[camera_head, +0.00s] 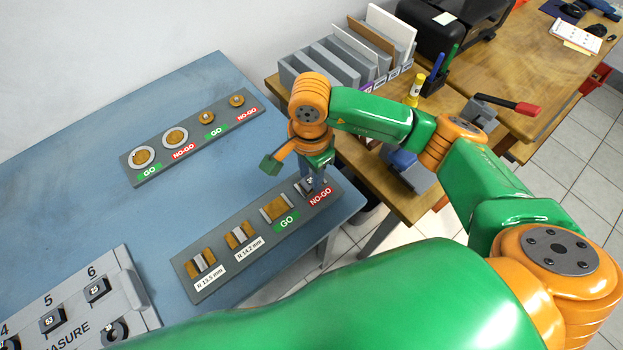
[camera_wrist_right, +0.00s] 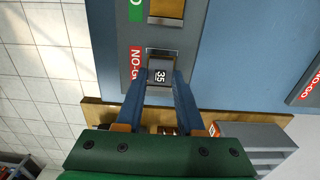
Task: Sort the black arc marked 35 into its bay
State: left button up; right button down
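The black arc marked 35 (camera_wrist_right: 159,75) sits at the NO-GO slot of the grey gauge plate (camera_head: 190,281), its number facing up. It also shows between my right fingers in the head view (camera_head: 311,184). My right gripper (camera_wrist_right: 160,82) points down, with one blue finger close on each side of the arc, and looks shut on it. I cannot tell whether the arc rests on the slot floor. The gauge plate also carries a gold GO gap (camera_head: 277,208) and two radius gauges labelled R 13.9 mm and R 14.2 mm. My left gripper is not in view.
A grey MEASURE tray (camera_head: 128,280) at lower left holds black pieces, including 53 (camera_head: 52,320) and 25 (camera_head: 96,289). A ring gauge plate (camera_head: 135,180) lies behind on the blue table (camera_head: 70,195). A grey slotted rack (camera_head: 315,66) stands on the wooden bench.

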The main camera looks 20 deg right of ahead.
jog(key=shift+r+p, duration=1.65)
jog(key=shift+r, duration=0.9)
jog(key=shift+f, duration=0.1)
